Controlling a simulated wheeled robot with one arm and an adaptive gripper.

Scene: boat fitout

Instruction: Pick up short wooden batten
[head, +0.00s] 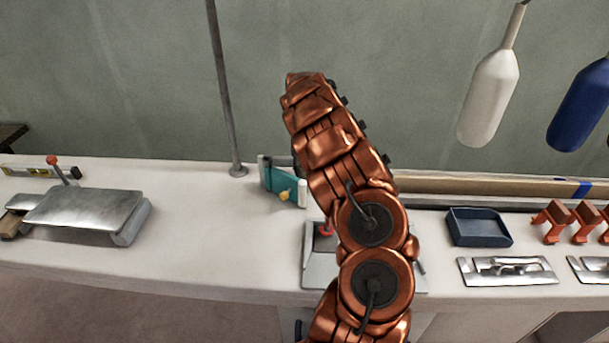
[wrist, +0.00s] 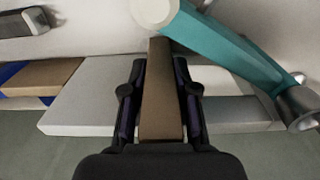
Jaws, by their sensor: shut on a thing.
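The short wooden batten (wrist: 160,100) is a plain brown strip in the middle of the wrist view. It runs from between my fingers up to a pale round part at the top. My gripper (wrist: 159,75) is shut on it, one dark finger along each side. The end of the batten nearest my palm is hidden. I cannot tell whether the batten touches the surface below. In the head view my copper arm hides the gripper and the batten.
A teal tool (head: 283,185) with a yellow knob stands on the white counter, close beside the batten in the wrist view (wrist: 235,50). A metal post (head: 226,90) rises nearby. A blue tray (head: 478,227) and orange brackets (head: 557,218) lie right. Bottle-shaped fenders (head: 489,98) hang above.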

